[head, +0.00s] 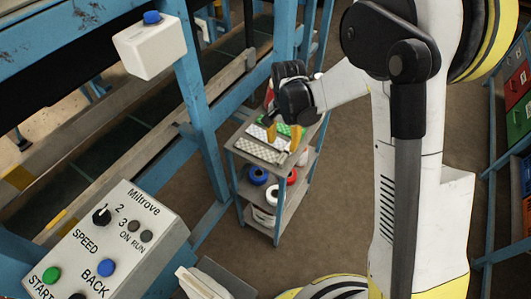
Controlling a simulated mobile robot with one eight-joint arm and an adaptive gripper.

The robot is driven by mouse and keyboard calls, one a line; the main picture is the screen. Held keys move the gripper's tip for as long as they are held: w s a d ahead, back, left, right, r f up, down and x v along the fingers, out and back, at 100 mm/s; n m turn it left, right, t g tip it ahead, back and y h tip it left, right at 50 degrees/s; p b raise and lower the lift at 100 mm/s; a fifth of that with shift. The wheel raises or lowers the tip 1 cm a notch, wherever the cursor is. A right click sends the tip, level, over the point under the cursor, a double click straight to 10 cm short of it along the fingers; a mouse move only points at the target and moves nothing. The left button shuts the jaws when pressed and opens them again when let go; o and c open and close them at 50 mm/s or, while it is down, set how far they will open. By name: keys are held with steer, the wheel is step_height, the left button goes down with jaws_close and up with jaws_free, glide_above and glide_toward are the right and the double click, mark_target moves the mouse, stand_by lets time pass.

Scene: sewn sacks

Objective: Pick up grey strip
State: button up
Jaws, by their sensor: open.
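A pale grey, finely patterned strip (259,151) lies near the front edge of the cart's top shelf in the head view. It looks like the grey strip, but it is small in the picture. My gripper (283,136) points down over the shelf with its yellow fingertips apart and nothing seen between them. The fingertips appear just behind and to the right of the strip. I cannot tell their exact height above it. My gripper's dark body hides part of the shelf behind.
A blue-framed cart (242,196) carries blue (258,175) and red (292,176) spools on its lower shelf. A white item (257,132) and a green item (285,126) lie beside the fingers. A control box (110,245) stands front left. Blue posts rise behind the cart.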

mark_target(283, 157)
step_height(283, 157, down, 8)
steer(key=b, duration=0.3)
steer(key=shift+d+f, duration=0.15)
steer(key=shift+f, duration=0.1)
steer(key=shift+r, duration=0.1)
steer(key=shift+c, duration=0.2)
jaws_close()
